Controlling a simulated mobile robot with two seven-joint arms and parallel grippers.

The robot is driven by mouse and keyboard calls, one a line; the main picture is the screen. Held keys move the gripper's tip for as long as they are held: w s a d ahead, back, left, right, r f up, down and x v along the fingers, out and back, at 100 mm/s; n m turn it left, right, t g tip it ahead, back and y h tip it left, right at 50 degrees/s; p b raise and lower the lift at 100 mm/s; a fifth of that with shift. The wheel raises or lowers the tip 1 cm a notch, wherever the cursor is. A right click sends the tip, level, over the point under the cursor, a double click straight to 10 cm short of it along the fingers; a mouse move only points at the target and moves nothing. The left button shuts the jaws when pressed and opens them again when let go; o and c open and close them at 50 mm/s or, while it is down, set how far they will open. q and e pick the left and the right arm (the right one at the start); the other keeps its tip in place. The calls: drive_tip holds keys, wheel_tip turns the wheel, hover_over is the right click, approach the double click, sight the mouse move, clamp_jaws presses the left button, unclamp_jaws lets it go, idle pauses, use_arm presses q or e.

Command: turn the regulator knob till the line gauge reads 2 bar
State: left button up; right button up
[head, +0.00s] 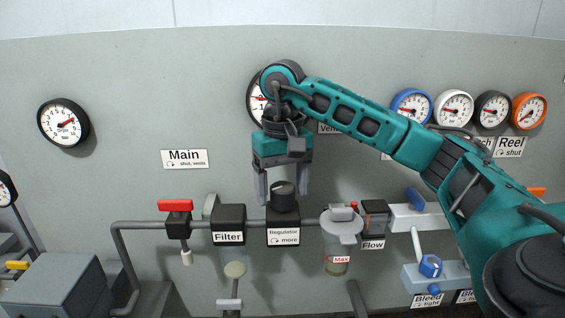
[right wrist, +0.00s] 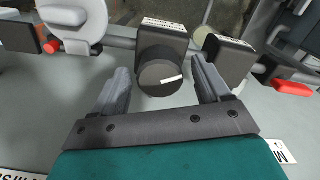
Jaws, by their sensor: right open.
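The regulator (head: 283,225) is a black block on the pipe, labelled "Regulator, more" with a turning arrow. Its round dark knob (head: 283,201) stands on top; in the right wrist view the knob (right wrist: 158,80) shows a white pointer line towards the right. My right gripper (head: 282,194) is open, its two grey fingers on either side of the knob with visible gaps. A white-faced gauge (head: 257,101) behind my right wrist is mostly hidden; its reading and name cannot be told. My left gripper is not in view.
A red-handled valve (head: 176,206) and the filter (head: 228,226) are left of the regulator; a Max-marked bowl (head: 337,262) and flow block (head: 374,219) are right. Another gauge (head: 63,123) hangs at left, several coloured ones at upper right. The wall around the Main sign (head: 184,159) is clear.

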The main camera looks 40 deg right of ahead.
sight(283, 186)
wheel_tip(283, 186, up, 8)
drive_tip(key=p, duration=0.2)
drive_tip(key=shift+p, duration=0.3)
drive_tip(key=shift+r, duration=2.1)
